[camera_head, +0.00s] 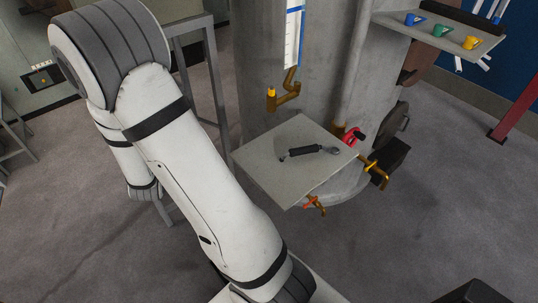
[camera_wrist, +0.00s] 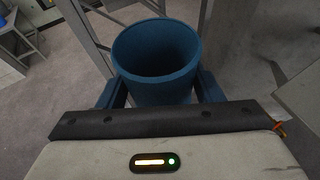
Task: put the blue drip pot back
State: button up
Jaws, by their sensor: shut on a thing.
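A dark blue, open-topped round pot (camera_wrist: 158,88), which I take to be the blue drip pot, fills the upper middle of the wrist view. My gripper (camera_wrist: 160,92) has one finger on each side of it and is shut on it. The pot's mouth faces up toward the camera, and its inside is dark with no contents visible. Its base is hidden. In the head view my gripper and this pot are out of sight; only my white arm shows.
A grey shelf (camera_head: 416,33) at the upper right holds a small blue cup (camera_head: 414,19), a green cup (camera_head: 442,27) and a yellow cup (camera_head: 472,43). A grey slab (camera_head: 265,160) by the concrete column (camera_head: 262,70) bears a dark tool (camera_head: 308,151). Valves (camera_head: 374,168) stick out beside it.

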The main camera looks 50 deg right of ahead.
jog(key=s+d+f+m+g+h+b, duration=0.1)
jog(key=s+d+m+g+h+b, duration=0.15)
jog(key=s+d+m+g, duration=0.45)
jog(key=s+d+f+m+g+h+b, duration=0.1)
jog(key=s+d+m+g+h+b, duration=0.1)
jog(key=s+d+m+g+h, duration=0.35)
jog(key=shift+y, duration=0.9)
jog(key=s+d, duration=0.1)
jog(key=d, duration=0.4)
jog(key=s+d, duration=0.2)
jog(key=d, duration=0.3)
jog(key=s+d, duration=0.1)
jog(key=d, duration=0.4)
jog(key=shift+s+d, duration=0.15)
jog(key=shift+s, duration=0.1)
jog(key=shift+f, duration=1.75)
jog(key=shift+f, duration=0.15)
jog(key=o, duration=0.6)
jog(key=shift+o, duration=1)
